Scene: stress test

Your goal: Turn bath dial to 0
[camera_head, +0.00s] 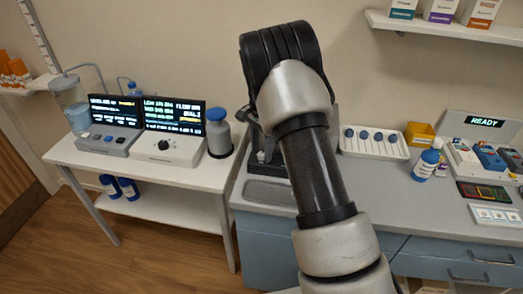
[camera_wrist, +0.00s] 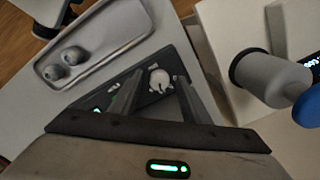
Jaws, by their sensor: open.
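In the wrist view a round pale dial (camera_wrist: 160,79) sits on a dark panel (camera_wrist: 150,98) with small pale markings, too small to read. My gripper (camera_wrist: 159,77) is open, with its two fingers on either side of the dial in this view. I cannot tell whether they touch it or how high above it they are. The dial's setting is not readable. In the head view my arm hides my gripper and most of the dark apparatus (camera_head: 257,140) behind it; that dial does not show there.
A metal tray (camera_wrist: 92,40) with two rounded pieces lies beside the panel. A grey bottle (camera_wrist: 265,75) with a blue cap stands right in the wrist view. On the white table (camera_head: 75,155), a console (camera_head: 178,152) has its own black knob. A vial rack (camera_head: 372,151) stands right.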

